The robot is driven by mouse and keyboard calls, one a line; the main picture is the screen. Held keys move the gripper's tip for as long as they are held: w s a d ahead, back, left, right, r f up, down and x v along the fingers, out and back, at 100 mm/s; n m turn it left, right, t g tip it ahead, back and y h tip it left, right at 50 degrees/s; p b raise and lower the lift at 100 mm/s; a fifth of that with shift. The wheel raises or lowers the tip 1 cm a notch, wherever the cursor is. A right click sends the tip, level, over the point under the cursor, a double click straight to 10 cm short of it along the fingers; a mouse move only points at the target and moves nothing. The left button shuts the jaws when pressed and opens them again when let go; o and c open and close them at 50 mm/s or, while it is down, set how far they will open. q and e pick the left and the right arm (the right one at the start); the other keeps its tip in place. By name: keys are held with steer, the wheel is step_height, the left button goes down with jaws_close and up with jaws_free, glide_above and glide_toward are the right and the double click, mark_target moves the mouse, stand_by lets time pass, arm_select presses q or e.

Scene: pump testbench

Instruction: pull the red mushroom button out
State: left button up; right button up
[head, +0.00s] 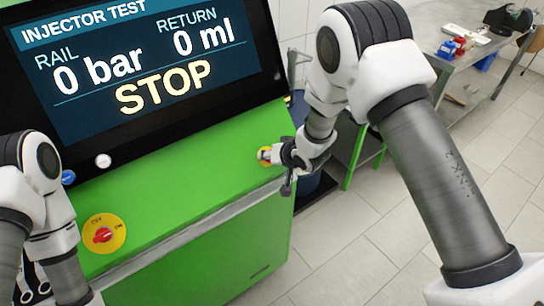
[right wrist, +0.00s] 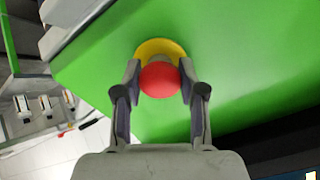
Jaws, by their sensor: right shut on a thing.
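The red mushroom button (right wrist: 160,79) sits on a round yellow base (right wrist: 161,48) on the green bench panel. In the right wrist view my right gripper (right wrist: 160,84) has a finger on each side of the red cap and is shut on it. In the head view my right gripper (head: 284,156) is at the right end of the green panel.
The screen (head: 140,60) reads STOP, 0 bar and 0 ml. A red rotary switch (head: 103,235) on a yellow plate is on the panel's left. A blue button (head: 68,177) and a white button (head: 103,160) lie below the screen. A table (head: 470,55) stands back right.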

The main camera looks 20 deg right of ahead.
steer(key=shift+s+r, duration=0.15)
steer(key=shift+r, duration=0.1)
stand_by(0.3)
steer(key=shift+d+p, duration=0.1)
steer(key=shift+p, duration=0.2)
steer(key=o, duration=1.5)
steer(key=shift+s+r, duration=0.1)
steer(key=shift+s, duration=0.1)
steer(key=shift+c, duration=0.2)
steer(key=shift+o, duration=1.3)
steer(key=shift+w, duration=0.1)
steer(key=p+v, duration=0.3)
steer(key=v, duration=0.4)
steer(key=shift+p, duration=0.4)
